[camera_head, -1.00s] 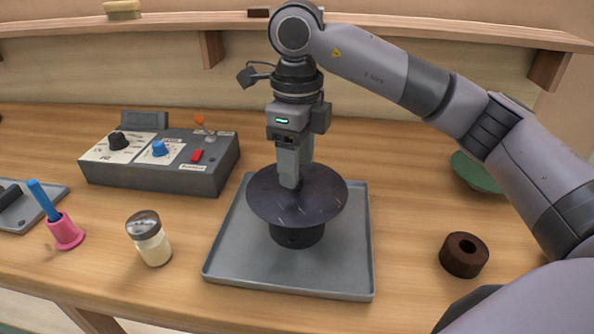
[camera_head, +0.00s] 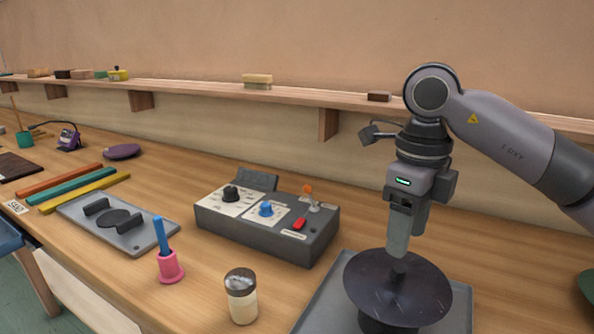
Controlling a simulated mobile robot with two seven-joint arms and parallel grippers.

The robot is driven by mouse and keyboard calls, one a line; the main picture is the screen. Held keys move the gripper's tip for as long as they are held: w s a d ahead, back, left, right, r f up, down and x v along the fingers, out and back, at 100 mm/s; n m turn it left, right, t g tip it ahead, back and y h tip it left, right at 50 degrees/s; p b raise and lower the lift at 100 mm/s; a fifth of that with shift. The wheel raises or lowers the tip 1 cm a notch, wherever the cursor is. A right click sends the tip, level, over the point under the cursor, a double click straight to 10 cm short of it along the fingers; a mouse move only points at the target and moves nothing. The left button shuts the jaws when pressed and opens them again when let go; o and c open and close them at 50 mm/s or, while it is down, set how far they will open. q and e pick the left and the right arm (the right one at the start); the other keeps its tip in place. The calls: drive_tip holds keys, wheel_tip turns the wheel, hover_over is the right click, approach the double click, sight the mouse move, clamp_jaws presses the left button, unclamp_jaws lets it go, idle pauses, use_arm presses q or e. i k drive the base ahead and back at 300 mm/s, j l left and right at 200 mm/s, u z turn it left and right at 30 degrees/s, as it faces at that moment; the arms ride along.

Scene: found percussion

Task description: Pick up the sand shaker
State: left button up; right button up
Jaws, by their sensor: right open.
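The sand shaker (camera_head: 241,298) is a small clear jar with a domed metal lid and pale sand inside. It stands upright on the wooden bench, near the front edge, left of the grey tray. My right gripper (camera_head: 398,252) points down over the middle of a dark round disc (camera_head: 372,285), to the right of and behind the shaker. It is open and apart from the shaker. Whether its fingertips touch the disc's centre is hard to tell. My left gripper is out of view.
The disc stands on a dark base on the grey tray (camera_head: 318,305). A control box (camera_head: 265,228) with knobs sits behind the shaker. A pink cup (camera_head: 170,268) with a blue handle stands to its left, beside a grey plate (camera_head: 150,238). Coloured bars (camera_head: 75,185) lie further left.

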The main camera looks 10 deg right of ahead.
sight(240, 283)
drive_tip(key=k, duration=1)
